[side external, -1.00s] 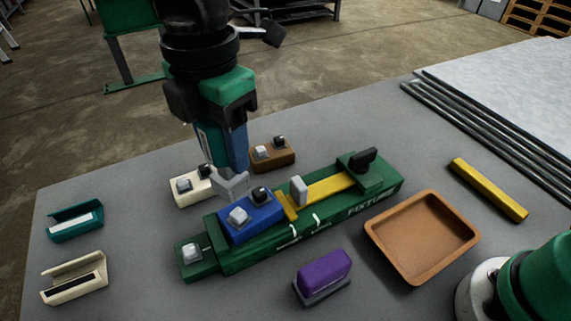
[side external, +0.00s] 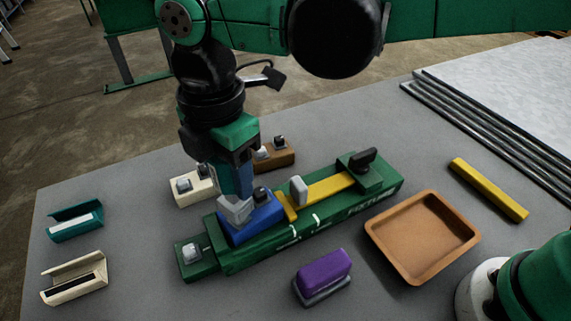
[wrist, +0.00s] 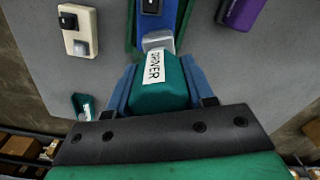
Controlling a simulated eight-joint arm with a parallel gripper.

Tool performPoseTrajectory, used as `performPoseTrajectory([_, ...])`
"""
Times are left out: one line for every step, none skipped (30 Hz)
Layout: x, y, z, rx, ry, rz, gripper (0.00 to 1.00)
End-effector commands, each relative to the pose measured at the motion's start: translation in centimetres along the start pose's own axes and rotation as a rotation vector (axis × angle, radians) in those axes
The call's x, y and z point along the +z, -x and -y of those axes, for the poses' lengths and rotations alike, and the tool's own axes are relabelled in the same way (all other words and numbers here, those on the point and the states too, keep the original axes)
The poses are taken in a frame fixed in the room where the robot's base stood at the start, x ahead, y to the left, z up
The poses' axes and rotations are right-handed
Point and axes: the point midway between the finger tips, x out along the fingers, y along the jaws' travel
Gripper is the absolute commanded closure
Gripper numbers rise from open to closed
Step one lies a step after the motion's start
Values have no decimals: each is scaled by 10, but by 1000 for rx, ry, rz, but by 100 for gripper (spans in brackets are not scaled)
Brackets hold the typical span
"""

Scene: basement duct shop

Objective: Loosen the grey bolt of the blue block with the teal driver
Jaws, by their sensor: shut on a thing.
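My gripper (side external: 236,178) is shut on the teal driver (wrist: 160,92), which carries a "DRIVER" label in the wrist view. The driver's grey head (side external: 234,210) points down at the left part of the blue block (side external: 264,227). The grey bolt is hidden behind or under that head, and I cannot tell if the head is seated on it. The block's black bolt (side external: 261,193) stands just right of the head. The blue block sits on the green fixture (side external: 235,262), beside a yellow bar (side external: 330,188).
A cream block (side external: 190,198) and a brown block (side external: 280,158) stand behind the fixture. Teal (side external: 70,232) and cream (side external: 72,290) holders lie at left. A purple piece (side external: 322,270), an orange-brown tray (side external: 386,262) and a yellow bar (side external: 488,188) occupy the front and right.

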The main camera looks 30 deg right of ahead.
Motion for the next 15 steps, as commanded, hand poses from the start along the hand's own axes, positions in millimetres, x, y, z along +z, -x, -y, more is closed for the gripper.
performPoseTrajectory([0,0,0,0,0,0,100])
performPoseTrajectory([0,0,0,0,0,0,100])
performPoseTrajectory([0,0,0,0,0,0,100])
performPoseTrajectory([0,0,0,0,0,0,100])
performPoseTrajectory([0,0,0,0,0,0,100])
performPoseTrajectory([0,0,0,0,0,0,100])
performPoseTrajectory([0,0,0,0,0,0,100])
performPoseTrajectory([0,-1,0,0,0,0,100])
performPoseTrajectory([0,-1,0,0,0,0,100])
performPoseTrajectory([0,-2,0,0,0,0,100])
performPoseTrajectory([0,-2,0,0,0,0,100])
performPoseTrajectory([0,-3,0,0,0,0,100])
performPoseTrajectory([0,-3,0,0,0,0,100])
performPoseTrajectory([0,-4,0,0,0,0,100])
performPoseTrajectory([0,-4,0,0,0,0,100])
